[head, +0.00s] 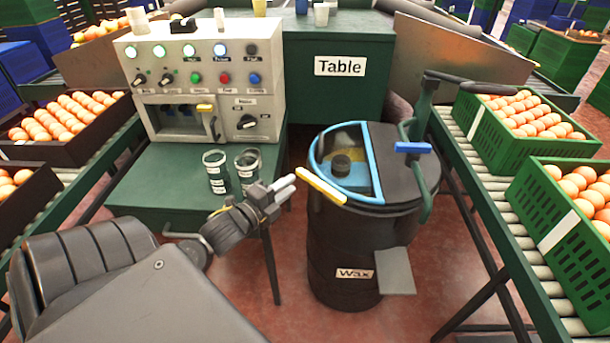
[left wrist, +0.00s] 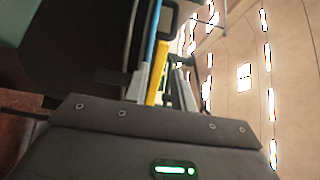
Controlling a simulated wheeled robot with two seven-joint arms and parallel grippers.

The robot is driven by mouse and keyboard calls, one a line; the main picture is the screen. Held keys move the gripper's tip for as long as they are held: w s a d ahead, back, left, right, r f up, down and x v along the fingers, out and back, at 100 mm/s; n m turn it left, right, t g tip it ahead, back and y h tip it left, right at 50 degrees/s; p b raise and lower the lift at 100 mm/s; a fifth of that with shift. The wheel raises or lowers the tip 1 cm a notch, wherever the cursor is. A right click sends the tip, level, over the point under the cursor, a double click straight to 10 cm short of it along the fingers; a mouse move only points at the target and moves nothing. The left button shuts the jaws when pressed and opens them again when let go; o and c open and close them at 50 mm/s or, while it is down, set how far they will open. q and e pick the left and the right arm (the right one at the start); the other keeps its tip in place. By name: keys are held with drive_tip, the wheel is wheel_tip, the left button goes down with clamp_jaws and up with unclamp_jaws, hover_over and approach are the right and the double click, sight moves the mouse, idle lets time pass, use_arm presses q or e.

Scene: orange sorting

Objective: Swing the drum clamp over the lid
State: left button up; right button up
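A black wax drum (head: 345,255) stands at centre right. Its lid has a clear half with a blue rim (head: 318,150) and a dark half (head: 392,180). A green bent arm with a blue grip (head: 413,147), seemingly the clamp, stands at the lid's right side. A yellow bar (head: 321,187) sits at the lid's front left edge and also shows in the left wrist view (left wrist: 156,75). My left gripper (head: 291,186) is at the bar's left end. Its fingers look slightly apart, with the bar between or behind them; contact is unclear. My right gripper is out of view.
A control panel (head: 205,80) and two dark cups stand on the green table (head: 150,185) at left. Roller conveyors with green orange crates (head: 560,225) run close along the right. A grey plate (head: 395,272) sticks out from the drum's front.

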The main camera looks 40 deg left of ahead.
sight(302, 176)
use_arm(q)
drive_tip(key=w, duration=0.7)
drive_tip(key=shift+d, duration=0.15)
drive_tip(key=shift+c, duration=0.4)
clamp_jaws()
